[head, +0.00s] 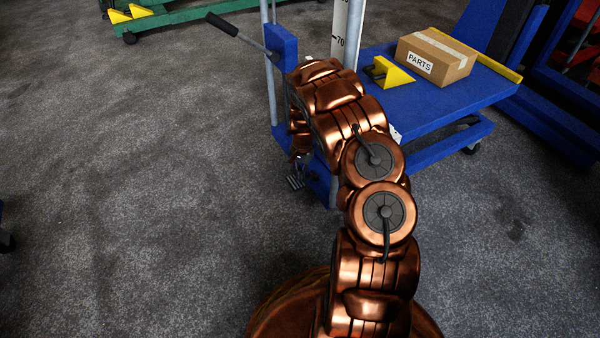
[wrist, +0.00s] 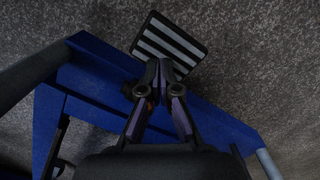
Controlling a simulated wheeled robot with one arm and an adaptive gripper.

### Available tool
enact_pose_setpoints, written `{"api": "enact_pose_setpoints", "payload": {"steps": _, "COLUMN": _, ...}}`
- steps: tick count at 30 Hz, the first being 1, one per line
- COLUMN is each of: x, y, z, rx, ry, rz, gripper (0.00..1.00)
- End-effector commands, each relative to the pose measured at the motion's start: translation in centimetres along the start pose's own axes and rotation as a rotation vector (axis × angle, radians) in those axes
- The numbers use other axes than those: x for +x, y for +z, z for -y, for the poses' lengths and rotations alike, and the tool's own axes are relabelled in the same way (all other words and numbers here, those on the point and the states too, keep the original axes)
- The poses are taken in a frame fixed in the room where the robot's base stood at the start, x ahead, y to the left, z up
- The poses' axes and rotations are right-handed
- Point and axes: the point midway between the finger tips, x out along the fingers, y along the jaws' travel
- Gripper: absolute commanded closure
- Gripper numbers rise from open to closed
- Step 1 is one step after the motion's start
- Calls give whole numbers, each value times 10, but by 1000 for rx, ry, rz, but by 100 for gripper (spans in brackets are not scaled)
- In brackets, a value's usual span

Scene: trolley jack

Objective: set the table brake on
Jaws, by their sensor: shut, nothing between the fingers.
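A blue lift trolley stands ahead with its table (head: 440,98) at the right and a blue frame (wrist: 100,65) below my wrist camera. A pedal (wrist: 170,43) with a black and pale striped tread sticks out from this frame; it also shows in the head view (head: 296,182). I cannot tell from these frames whether it is pressed or raised. My gripper (wrist: 164,66) is shut and empty, pointing down, with its fingertips over the pedal's near edge. Whether they touch it is unclear. In the head view my arm hides most of the gripper.
A cardboard box marked PARTS (head: 437,56) and a yellow wedge-shaped piece (head: 394,74) are on the table. A lever with a black grip (head: 222,24) reaches out left from the blue upright. A green trolley (head: 190,15) stands at the back.

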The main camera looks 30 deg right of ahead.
Motion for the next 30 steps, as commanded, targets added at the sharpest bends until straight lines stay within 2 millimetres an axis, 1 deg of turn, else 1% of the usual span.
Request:
{"api": "enact_pose_setpoints", "payload": {"steps": 11, "x": 0, "y": -1, "z": 0, "rx": 0, "ry": 0, "rz": 0, "gripper": 100}}
{"api": "enact_pose_setpoints", "payload": {"steps": 14, "x": -2, "y": -5, "z": 0, "rx": 1, "ry": -2, "rz": 0, "gripper": 100}}
{"api": "enact_pose_setpoints", "payload": {"steps": 21, "x": -12, "y": -28, "z": 1, "rx": 0, "ry": -2, "rz": 0, "gripper": 100}}
{"api": "enact_pose_setpoints", "payload": {"steps": 30, "x": -13, "y": -29, "z": 0, "rx": 0, "ry": 0, "rz": 0, "gripper": 100}}
